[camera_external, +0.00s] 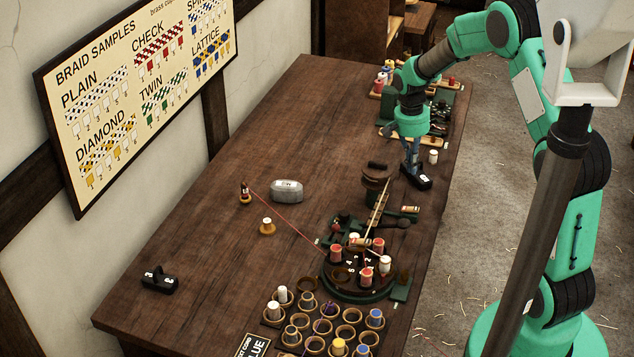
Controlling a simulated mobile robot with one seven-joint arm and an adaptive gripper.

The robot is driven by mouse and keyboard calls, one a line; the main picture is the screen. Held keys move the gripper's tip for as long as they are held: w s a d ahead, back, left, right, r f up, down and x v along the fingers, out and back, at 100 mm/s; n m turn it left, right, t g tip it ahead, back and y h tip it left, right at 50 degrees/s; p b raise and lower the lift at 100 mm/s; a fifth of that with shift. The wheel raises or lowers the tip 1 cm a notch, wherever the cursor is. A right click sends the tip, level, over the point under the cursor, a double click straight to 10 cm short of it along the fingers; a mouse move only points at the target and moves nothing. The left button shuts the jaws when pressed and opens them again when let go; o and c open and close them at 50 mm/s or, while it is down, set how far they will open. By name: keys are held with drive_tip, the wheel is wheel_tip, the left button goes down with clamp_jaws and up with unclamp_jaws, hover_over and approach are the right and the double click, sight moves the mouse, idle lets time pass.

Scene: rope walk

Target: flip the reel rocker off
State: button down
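A small black rocker switch (422,182) with a white mark sits near the right edge of the wooden table. My gripper (409,172) points down at it, its dark fingers at or just above its left part. Whether they touch it is too small to tell, and so is the gap between the fingers. A second black rocker-like block (159,281) with white marks lies at the table's front left, far from my gripper. The labels are too small to read, so I cannot tell which is the reel rocker or how either is tilted.
A round braiding stand (360,290) with bobbins is at the front right, with a red cord running to a small spool (245,194). A grey block (287,190) lies mid-table. Cups with spools fill the front. A white spool (433,157) stands close to my gripper.

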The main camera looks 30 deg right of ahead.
sight(417, 209)
drive_tip(key=shift+a+b, duration=0.1)
drive_tip(key=shift+b, duration=0.2)
drive_tip(key=shift+w+a+r+g+h+b, duration=0.25)
drive_tip(key=shift+g+h+b, duration=0.25)
drive_tip(key=shift+b, duration=0.45)
drive_tip(key=shift+f, duration=0.15)
drive_tip(key=b+x, duration=0.3)
drive_tip(key=x, duration=1)
drive_tip(key=shift+s+d+f, duration=0.1)
drive_tip(key=shift+f, duration=0.2)
